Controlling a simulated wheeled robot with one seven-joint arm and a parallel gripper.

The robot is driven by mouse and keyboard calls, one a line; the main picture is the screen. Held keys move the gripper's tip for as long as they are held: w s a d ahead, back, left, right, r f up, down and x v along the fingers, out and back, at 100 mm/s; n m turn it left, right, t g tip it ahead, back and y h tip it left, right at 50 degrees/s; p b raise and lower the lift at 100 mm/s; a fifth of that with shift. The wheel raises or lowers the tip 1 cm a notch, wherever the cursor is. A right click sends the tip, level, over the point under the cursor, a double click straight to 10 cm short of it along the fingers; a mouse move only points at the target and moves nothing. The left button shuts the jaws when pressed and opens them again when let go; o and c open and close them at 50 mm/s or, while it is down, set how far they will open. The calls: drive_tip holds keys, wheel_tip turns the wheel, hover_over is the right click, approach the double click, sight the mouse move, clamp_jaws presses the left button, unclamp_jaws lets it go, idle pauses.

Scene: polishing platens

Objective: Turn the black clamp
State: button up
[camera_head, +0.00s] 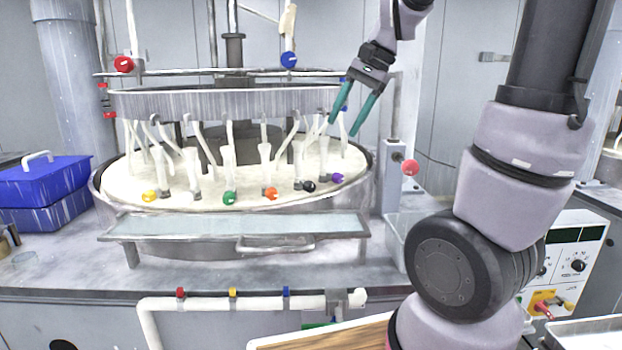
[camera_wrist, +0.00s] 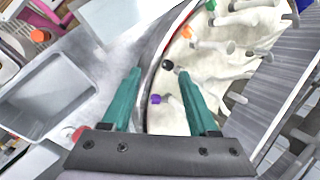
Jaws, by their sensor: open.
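The black clamp (camera_head: 309,186) is a small dark knob at the front right edge of the round cream platen (camera_head: 120,182), between the orange clamp (camera_head: 270,193) and the purple clamp (camera_head: 337,178). In the wrist view the black clamp (camera_wrist: 168,65) shows ahead, between the lines of the two fingers, near the right fingertip in the picture. My gripper (camera_head: 347,121) has teal fingers, spread apart with nothing between them. It hangs above and to the right of the clamp, apart from it. The purple clamp (camera_wrist: 156,99) shows nearer, between the fingers (camera_wrist: 157,70).
White hoses hang from the metal ring (camera_head: 220,104) above the platen. Yellow (camera_head: 149,196) and green (camera_head: 230,197) clamps stand further left. A red knob (camera_head: 411,167) sticks out at the right. A flat shelf (camera_head: 235,226) runs along the front. A blue box (camera_head: 45,183) stands at the left.

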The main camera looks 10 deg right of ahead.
sight(308, 182)
drive_tip(key=w+a+f+m+g, duration=0.25)
drive_tip(key=w+f+m, duration=0.35)
drive_tip(key=w, duration=0.5)
drive_tip(key=shift+n+g+h, duration=0.3)
drive_tip(key=shift+n+g, duration=0.15)
drive_tip(key=shift+n, duration=0.15)
drive_tip(key=x, duration=1.1)
drive_tip(key=shift+s+d+f, duration=0.15)
drive_tip(key=shift+f, duration=0.05)
clamp_jaws()
